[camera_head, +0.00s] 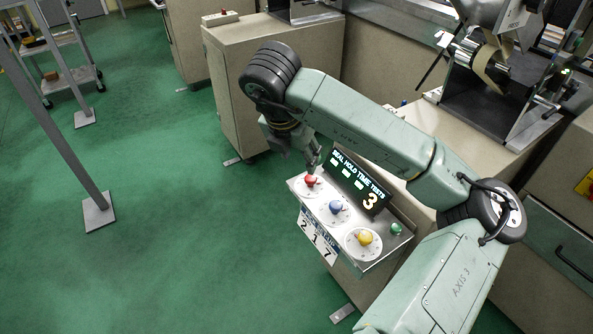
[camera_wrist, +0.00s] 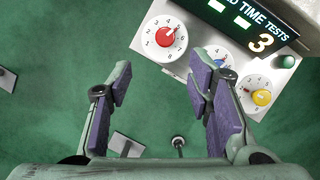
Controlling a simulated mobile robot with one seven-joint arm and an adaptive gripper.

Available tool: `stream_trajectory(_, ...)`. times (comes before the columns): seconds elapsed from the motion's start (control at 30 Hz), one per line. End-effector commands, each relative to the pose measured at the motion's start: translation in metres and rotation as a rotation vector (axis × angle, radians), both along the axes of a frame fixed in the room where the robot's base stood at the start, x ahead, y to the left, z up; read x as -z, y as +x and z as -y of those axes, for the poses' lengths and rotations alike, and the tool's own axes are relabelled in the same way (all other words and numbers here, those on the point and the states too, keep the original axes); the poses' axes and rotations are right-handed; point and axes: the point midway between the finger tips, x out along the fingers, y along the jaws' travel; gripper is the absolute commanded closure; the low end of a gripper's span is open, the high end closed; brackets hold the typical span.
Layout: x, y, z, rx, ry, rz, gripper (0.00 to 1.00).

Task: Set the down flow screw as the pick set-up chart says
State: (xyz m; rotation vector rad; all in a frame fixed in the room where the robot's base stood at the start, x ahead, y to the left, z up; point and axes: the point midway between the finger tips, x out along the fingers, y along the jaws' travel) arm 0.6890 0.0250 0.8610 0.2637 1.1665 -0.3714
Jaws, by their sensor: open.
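I cannot make out a screw or a chart named as in the task. A console (camera_head: 296,186) has numbered dials with a red knob (camera_head: 310,181), a blue knob (camera_head: 336,207) and a yellow knob (camera_head: 365,237). A card (camera_head: 318,240) on its front reads 2 1 7. My gripper (camera_head: 314,163) is just above the red knob's end. In the wrist view my gripper (camera_wrist: 160,72) is open and empty, with purple pads. The red knob (camera_wrist: 165,37) lies beyond the fingers, its pointer up and right. The right finger partly covers the blue knob (camera_wrist: 221,61); the yellow knob (camera_wrist: 262,97) is clear.
The display (camera_head: 357,182) reads "SEAL HOLD TIME TESTS" and 3, with green blocks. A green button (camera_head: 396,229) is at the console's right. A beige cabinet (camera_head: 232,75) stands behind, and a machine with a roller (camera_head: 480,60) is at upper right. Green floor at left is mostly free.

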Motion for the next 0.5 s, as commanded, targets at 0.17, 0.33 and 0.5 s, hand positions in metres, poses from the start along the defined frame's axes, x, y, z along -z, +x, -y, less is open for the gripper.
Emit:
stream_trajectory(0.17,0.012,0.006,0.011,0.032,-0.015,0.003,0.54)
stream_trajectory(0.33,0.039,0.015,0.015,0.029,-0.009,0.000,0.54)
stream_trajectory(0.5,0.066,0.025,0.019,0.027,-0.010,0.001,0.54)
